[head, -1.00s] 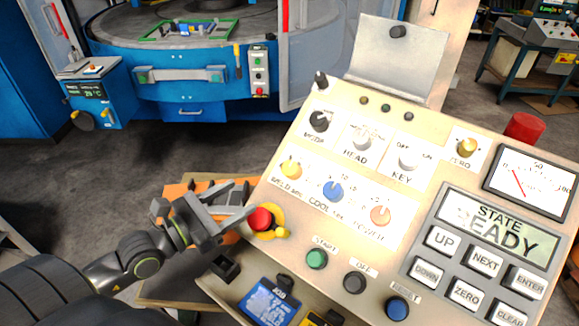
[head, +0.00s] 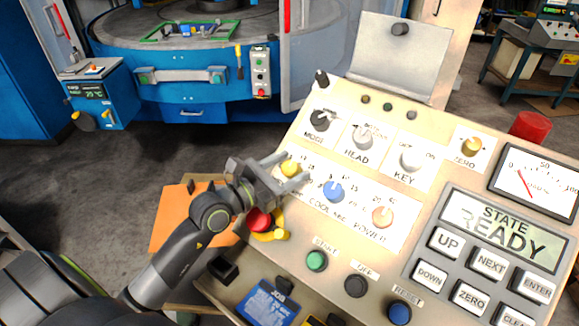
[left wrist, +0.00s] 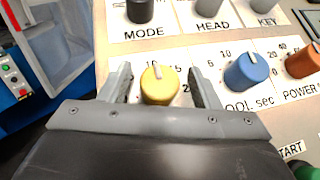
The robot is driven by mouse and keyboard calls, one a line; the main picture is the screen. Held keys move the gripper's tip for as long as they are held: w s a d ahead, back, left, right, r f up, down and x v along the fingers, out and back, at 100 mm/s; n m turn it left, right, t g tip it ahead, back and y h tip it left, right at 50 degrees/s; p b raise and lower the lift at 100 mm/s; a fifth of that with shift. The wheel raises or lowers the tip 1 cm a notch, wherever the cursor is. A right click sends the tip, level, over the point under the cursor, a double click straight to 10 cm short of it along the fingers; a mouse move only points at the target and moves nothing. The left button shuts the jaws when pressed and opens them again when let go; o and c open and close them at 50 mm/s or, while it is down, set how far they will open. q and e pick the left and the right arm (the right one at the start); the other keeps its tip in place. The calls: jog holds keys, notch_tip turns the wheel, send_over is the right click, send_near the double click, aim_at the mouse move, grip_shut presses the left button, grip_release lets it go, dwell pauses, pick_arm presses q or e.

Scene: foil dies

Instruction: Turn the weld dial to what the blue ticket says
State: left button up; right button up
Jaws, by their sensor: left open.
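The weld dial is a yellow knob (head: 290,168) on the sloped beige panel, left of the blue COOL knob (head: 333,191). My left gripper (head: 283,170) is open, with its fingers on either side of the yellow knob. In the left wrist view the yellow knob (left wrist: 160,85) sits between the two fingertips with a gap on each side. Its white pointer line points up, slightly left. Its label and part of its scale are hidden by the gripper. A blue ticket (head: 268,305) with unreadable writing lies in the tray below the panel. My right gripper is not in view.
A red button (head: 259,220) with a yellow guard is just below my left gripper. An orange POWER knob (head: 382,216) is to the right, and a green START button (head: 316,261) is below. The state display (head: 505,230) reads READY.

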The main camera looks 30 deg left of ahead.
pick_arm(q)
jog(key=shift+w+d, duration=0.1)
jog(key=shift+w, duration=0.15)
